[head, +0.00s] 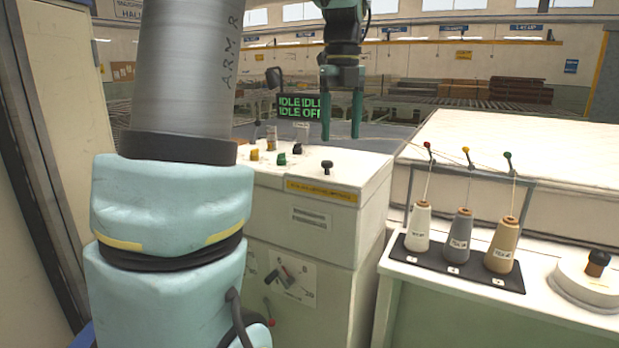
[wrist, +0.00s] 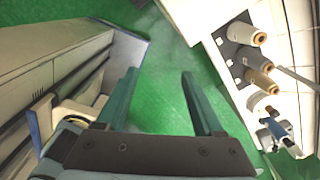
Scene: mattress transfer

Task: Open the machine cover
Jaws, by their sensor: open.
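A cream machine cabinet (head: 310,225) stands in the middle of the head view, with a yellow label strip and knobs on its top. I cannot tell for certain which part is the cover. A round white lid-like part (head: 585,285) with a dark and orange knob (head: 597,263) sits on the counter at the right edge. My gripper (head: 341,133) hangs fingers down above or behind the cabinet top, open and empty. In the wrist view my gripper (wrist: 158,75) has its fingers apart with only green floor between them.
Three thread cones (head: 461,236) stand on a dark tray on the white counter (head: 460,290), with thin threads rising to coloured-ball guides. A display (head: 303,106) reads IDLE and OFF. A large white slab-like block (head: 540,150) lies behind. Green floor (wrist: 160,110) is clear below my gripper.

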